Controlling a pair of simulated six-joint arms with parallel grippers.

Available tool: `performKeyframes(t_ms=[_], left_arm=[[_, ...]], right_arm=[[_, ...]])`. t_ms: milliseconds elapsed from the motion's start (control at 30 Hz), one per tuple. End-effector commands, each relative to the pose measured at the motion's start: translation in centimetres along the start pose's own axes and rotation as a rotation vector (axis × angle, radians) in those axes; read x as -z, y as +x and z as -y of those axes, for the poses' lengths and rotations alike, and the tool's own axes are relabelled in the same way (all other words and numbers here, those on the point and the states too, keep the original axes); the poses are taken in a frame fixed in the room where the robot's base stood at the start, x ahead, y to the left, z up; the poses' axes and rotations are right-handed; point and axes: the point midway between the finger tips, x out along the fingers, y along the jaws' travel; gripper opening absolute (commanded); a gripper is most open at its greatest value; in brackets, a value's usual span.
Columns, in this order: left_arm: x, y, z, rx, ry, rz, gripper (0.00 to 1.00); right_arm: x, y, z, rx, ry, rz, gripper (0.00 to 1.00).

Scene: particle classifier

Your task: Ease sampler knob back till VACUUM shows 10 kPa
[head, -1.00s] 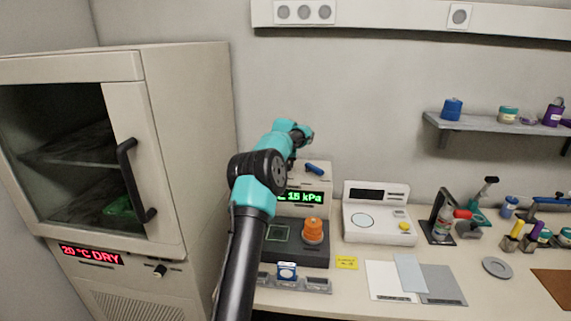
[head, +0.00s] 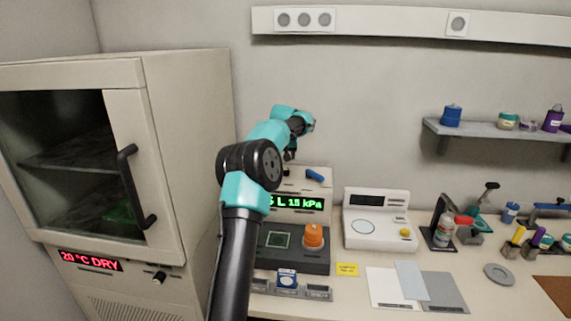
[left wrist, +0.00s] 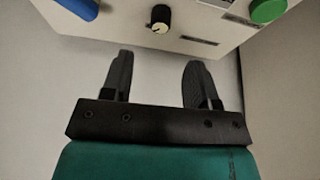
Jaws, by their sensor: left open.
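The sampler (head: 318,188) stands at the back, its green display (head: 296,203) reading "L 15 kPa", partly covered by my left arm. In the left wrist view a black knob (left wrist: 160,18) with a pale top and a pointer mark sits on the pale panel. My left gripper (left wrist: 158,62) is open and empty, its two fingers apart and pointing toward the knob, with a gap between them and it. In the head view its fingers cannot be made out clearly. My right gripper is not in view.
A blue lever (head: 315,174) is on the sampler's top, and an orange knob (head: 313,236) on its dark base. In the left wrist view a green button (left wrist: 268,10) is right of the black knob. A drying cabinet (head: 190,150) stands left, a white scale (head: 376,228) right.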

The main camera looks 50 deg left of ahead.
Motion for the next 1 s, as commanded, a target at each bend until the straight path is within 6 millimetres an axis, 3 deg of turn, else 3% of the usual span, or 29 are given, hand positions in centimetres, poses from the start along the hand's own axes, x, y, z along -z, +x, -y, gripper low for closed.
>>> performKeyframes(t_ms=[200, 433, 1000], left_arm=[[0.1, -4.4, 0.0, -0.001, 0.0, -0.002, 0.54], [0.0, -7.7, 0.0, 0.0, -0.001, -0.001, 0.54], [0.0, -8.5, 0.0, 0.001, -0.001, 0.0, 0.54]], right_arm=[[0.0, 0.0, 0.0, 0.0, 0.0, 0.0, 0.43], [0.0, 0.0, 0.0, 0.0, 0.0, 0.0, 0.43], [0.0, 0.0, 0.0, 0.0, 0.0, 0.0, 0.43]])
